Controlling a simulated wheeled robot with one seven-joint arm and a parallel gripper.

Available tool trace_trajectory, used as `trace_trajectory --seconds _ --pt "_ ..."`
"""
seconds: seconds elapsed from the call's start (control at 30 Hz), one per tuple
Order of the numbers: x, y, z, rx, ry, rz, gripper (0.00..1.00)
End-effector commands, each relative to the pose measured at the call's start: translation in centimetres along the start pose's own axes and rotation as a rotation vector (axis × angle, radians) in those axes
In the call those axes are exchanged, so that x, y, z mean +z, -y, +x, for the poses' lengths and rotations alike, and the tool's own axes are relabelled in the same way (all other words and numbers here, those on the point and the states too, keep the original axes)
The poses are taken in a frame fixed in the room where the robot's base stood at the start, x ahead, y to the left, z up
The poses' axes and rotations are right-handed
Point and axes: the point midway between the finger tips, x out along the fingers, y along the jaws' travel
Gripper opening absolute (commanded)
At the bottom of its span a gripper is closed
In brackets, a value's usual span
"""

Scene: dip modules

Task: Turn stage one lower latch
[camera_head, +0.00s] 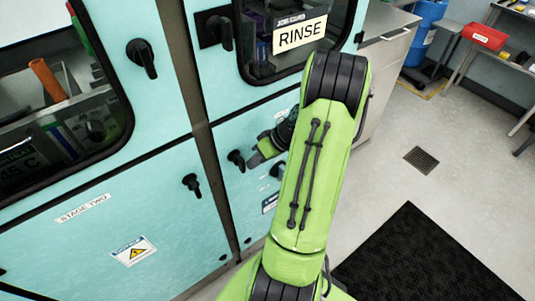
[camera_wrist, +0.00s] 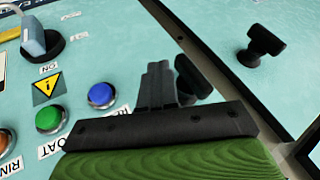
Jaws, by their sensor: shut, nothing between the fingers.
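My gripper (camera_head: 257,158) reaches from the right to the teal panel under the RINSE window. In the wrist view its dark fingers (camera_wrist: 158,82) are together, with nothing held between them. A black latch (camera_head: 236,160) sits on this panel just left of the fingertips. In the wrist view this latch (camera_wrist: 192,80) is close to the right of the fingers and partly hidden; I cannot tell whether they touch. A second black latch (camera_head: 191,184) is across the seam on the STAGE TWO door; it also shows in the wrist view (camera_wrist: 262,45). No stage one label is readable.
Blue (camera_wrist: 101,95) and green (camera_wrist: 50,118) buttons lie left of my fingers, with a switch (camera_wrist: 33,42) farther up. Upper latches (camera_head: 141,58) (camera_head: 219,30) sit beside the windows. A black mat (camera_head: 425,262) lies on the open floor at right.

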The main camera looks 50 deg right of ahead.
Motion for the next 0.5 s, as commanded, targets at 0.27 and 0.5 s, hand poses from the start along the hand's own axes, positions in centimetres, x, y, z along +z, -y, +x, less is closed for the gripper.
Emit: trace_trajectory --seconds 0.27,0.5 --pt "0.01 0.68 0.29 0.001 0.000 0.001 0.00" --pt "0.02 0.65 0.29 -0.005 -0.001 0.004 0.00"
